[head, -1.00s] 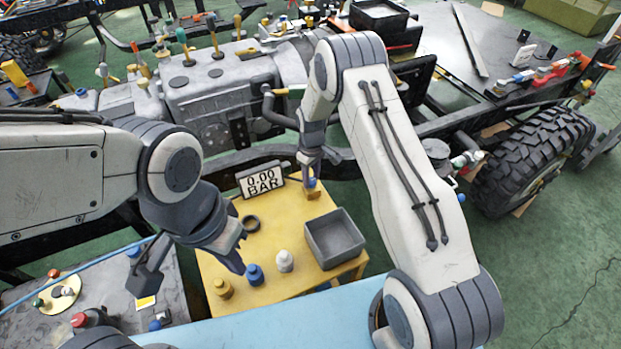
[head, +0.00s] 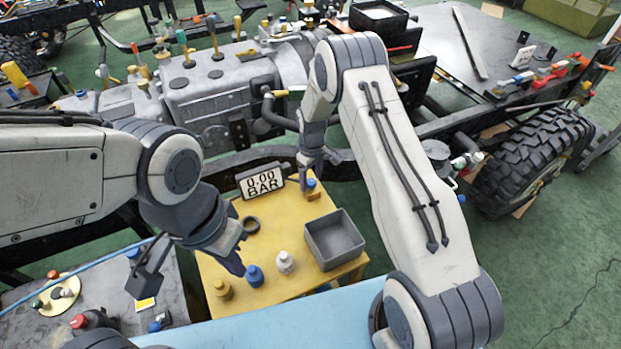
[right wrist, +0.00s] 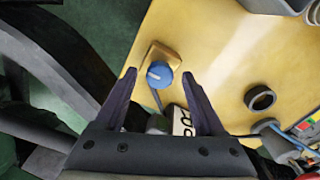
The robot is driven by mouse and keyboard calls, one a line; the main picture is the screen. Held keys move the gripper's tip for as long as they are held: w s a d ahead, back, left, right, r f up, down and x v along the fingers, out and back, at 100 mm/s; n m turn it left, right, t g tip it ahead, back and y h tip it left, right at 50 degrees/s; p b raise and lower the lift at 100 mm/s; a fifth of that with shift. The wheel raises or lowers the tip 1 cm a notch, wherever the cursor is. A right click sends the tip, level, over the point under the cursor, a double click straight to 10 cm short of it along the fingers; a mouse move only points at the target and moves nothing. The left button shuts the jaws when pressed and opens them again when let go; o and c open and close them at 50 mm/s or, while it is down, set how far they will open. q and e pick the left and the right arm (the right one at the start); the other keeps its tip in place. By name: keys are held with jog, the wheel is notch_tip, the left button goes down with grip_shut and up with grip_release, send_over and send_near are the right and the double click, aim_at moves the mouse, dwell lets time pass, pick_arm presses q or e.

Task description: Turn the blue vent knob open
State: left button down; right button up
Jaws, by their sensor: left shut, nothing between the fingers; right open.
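The blue vent knob (head: 311,184) sits on a small tan block (head: 313,196) at the back right of the yellow table. In the right wrist view the knob (right wrist: 160,75) is a round blue cap with a white mark on its left side. My right gripper (right wrist: 159,87) is open, with one finger on each side of the knob in that view; I cannot tell whether they touch it. In the head view my right gripper (head: 308,172) is above and just left of the knob. My left gripper (head: 236,266) is shut and empty over the table's left side.
A display (head: 261,182) reading 0.00 BAR stands left of the knob. A black ring (head: 250,224), a grey bin (head: 335,245) and several small bottles, one blue (head: 254,275), share the yellow table (head: 290,220). A truck chassis lies behind.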

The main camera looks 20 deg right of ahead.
aim_at(311, 181)
notch_tip(311, 181, up, 10)
jog(key=b, duration=0.1)
jog(key=shift+r, duration=0.2)
dwell(0.4)
